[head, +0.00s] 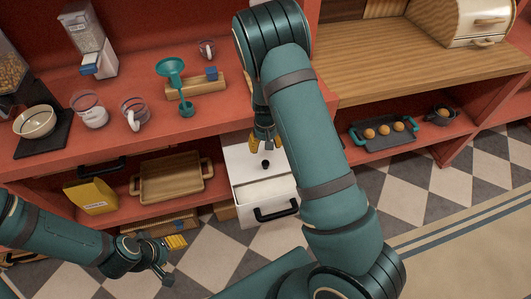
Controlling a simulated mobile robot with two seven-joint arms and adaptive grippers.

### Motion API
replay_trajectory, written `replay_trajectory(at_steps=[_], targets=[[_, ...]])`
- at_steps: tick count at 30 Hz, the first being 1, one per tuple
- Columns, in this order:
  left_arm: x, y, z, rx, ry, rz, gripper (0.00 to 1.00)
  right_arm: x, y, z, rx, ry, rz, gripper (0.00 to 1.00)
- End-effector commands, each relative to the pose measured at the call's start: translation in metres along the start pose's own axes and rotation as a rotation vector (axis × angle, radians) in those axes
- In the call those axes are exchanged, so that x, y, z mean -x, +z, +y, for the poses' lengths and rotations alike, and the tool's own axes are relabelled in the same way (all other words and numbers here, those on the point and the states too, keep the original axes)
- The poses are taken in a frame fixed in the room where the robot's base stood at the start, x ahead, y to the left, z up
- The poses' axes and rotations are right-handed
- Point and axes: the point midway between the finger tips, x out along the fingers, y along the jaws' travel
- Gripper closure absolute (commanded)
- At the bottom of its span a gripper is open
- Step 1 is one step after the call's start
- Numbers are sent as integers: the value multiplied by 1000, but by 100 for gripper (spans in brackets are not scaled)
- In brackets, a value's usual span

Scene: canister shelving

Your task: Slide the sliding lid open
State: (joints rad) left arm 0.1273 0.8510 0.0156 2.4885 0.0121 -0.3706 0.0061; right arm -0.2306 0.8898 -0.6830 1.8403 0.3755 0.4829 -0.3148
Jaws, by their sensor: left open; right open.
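A white box (248,207) stands at the lower middle of the head view, below the red counter edge. Its flat white lid (241,163) has a small black knob (265,165), and its front has a black handle (277,212). My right gripper (265,146) points down just above the knob, open; the picture does not clearly show whether it touches the lid. My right arm hides the right side of the box. My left gripper (168,257) is open and empty at the lower left, over the floor in front of the lower shelf.
The lower shelf holds a wooden tray (172,178) and a yellow package (91,196). The counter above bears measuring cups (89,110), a teal funnel (171,69) and a bowl (36,122). A dark tray with eggs (388,134) sits at right. Checkered floor (405,190) is free.

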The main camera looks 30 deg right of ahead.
Motion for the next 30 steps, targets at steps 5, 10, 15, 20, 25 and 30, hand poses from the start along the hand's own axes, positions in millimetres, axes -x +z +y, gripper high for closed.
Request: replay_trajectory(at_steps=[5, 10, 15, 20, 25, 30], targets=[[0, 0, 0, 0, 0, 0, 44, 13, 0, 0, -1, -1, 1, 40], [0, 0, 0, 0, 0, 0, 44, 14, 0, 0, 0, 0, -1, 40], [0, 0, 0, 0, 0, 0, 44, 14, 0, 0, 2, 0, 0, 40], [-2, 1, -1, 0, 0, -1, 44, 15, 1, 0, 116, -2, 6, 40], [-7, 3, -3, -2, 1, -6, 44, 17, 2, 1, 455, -2, 23, 40], [-12, 6, -5, -3, 1, -12, 44, 20, 4, 2, 860, 5, 43, 40]])
